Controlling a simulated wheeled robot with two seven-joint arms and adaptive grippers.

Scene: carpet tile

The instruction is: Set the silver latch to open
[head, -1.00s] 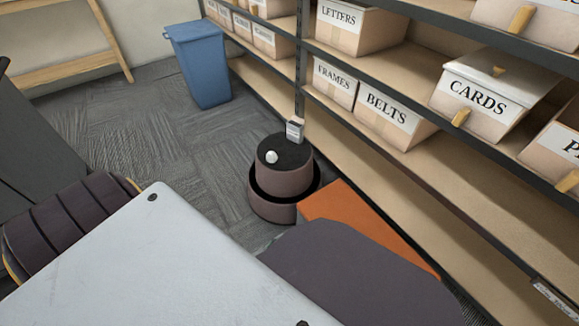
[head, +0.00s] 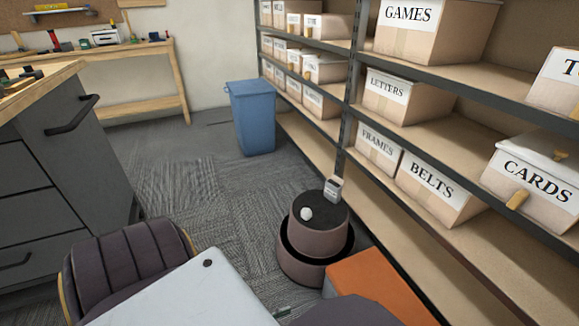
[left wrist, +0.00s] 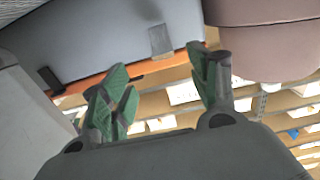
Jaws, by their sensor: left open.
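My left gripper (left wrist: 162,80), with green fingers, shows in the left wrist view. Its fingers are spread apart, with nothing held between them. Beyond the fingertips is a smooth grey surface (left wrist: 100,30) with an orange edge. A small silver-grey rectangular piece (left wrist: 160,40) sits on it near the middle, and a dark one (left wrist: 48,78) at the left. I cannot tell whether the silver-grey piece is the silver latch, or how it is set. No latch is clear in the head view.
A shelf rack with labelled boxes (head: 430,190) runs along the right. A blue bin (head: 252,118) stands at its far end. Grey drawers (head: 60,190) stand at the left and a wooden workbench (head: 120,50) at the back.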

